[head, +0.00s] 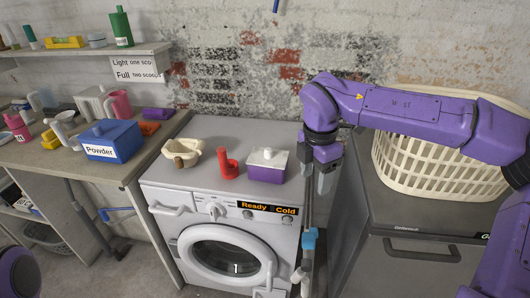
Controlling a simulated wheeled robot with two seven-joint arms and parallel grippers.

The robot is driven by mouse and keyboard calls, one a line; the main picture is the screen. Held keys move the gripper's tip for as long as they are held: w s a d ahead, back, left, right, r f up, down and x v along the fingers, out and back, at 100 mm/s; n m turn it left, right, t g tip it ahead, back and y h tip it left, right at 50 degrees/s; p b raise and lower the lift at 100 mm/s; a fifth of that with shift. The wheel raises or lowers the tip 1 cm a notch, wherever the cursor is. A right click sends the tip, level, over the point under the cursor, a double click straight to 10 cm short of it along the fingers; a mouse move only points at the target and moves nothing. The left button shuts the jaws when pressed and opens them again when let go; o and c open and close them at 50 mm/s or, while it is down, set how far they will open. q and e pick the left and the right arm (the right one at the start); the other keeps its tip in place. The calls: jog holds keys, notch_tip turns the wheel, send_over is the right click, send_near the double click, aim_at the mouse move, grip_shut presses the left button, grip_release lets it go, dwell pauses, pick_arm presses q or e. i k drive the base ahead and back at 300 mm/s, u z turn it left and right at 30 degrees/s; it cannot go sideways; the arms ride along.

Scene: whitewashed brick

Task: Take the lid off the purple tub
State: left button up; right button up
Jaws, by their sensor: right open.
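The purple tub (266,174) stands upright on the right part of the washing machine's top. Its white lid (276,158) is on it, with a small pale knob on top. My right gripper (316,187) points down, open and empty, to the right of the tub and apart from it, near the machine's right edge. My left gripper is out of view; only a purple piece of my arm shows at the lower left.
A red object (228,166) stands left of the tub on the washing machine (210,142), with a cream bowl (183,151) further left. A cream laundry basket (420,172) sits on the dark appliance at right. The cluttered left worktop holds a blue Powder box (117,137).

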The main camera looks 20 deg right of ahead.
aim_at(277, 159)
jog(key=i, duration=0.9)
